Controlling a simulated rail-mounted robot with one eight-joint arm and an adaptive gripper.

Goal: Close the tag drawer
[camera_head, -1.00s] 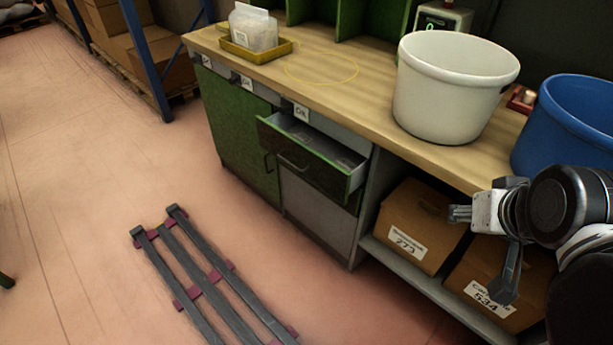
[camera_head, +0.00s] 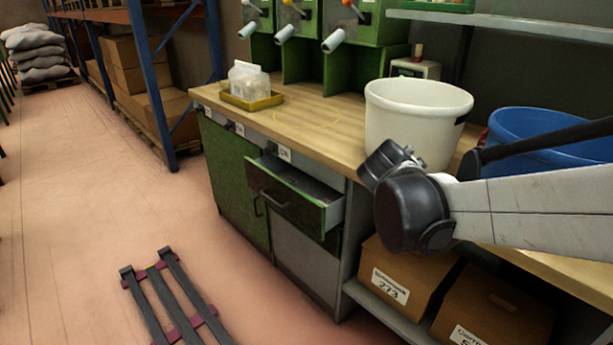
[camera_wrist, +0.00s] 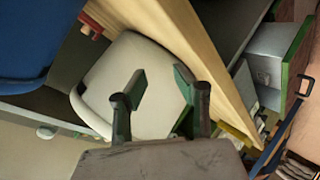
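The tag drawer (camera_head: 293,194) sits in the workbench under the worktop and is pulled out. It has a green front with a dark handle, and its inside shows from above. In the wrist view, what looks like the same drawer (camera_wrist: 297,55) is at the right edge, tilted, with its green front outward. My gripper (camera_wrist: 160,78) is open and empty, its two dark fingers apart with the white tub behind them. In the head view my arm is right of the drawer and apart from it; the fingers are not clear there.
A white tub (camera_head: 415,115) and a blue tub (camera_head: 540,135) stand on the worktop (camera_head: 335,110), with a yellow tray (camera_head: 252,101) at its left. Cardboard boxes (camera_head: 405,280) fill the shelf below. A dark rack (camera_head: 180,305) lies on the floor. Floor before the drawer is clear.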

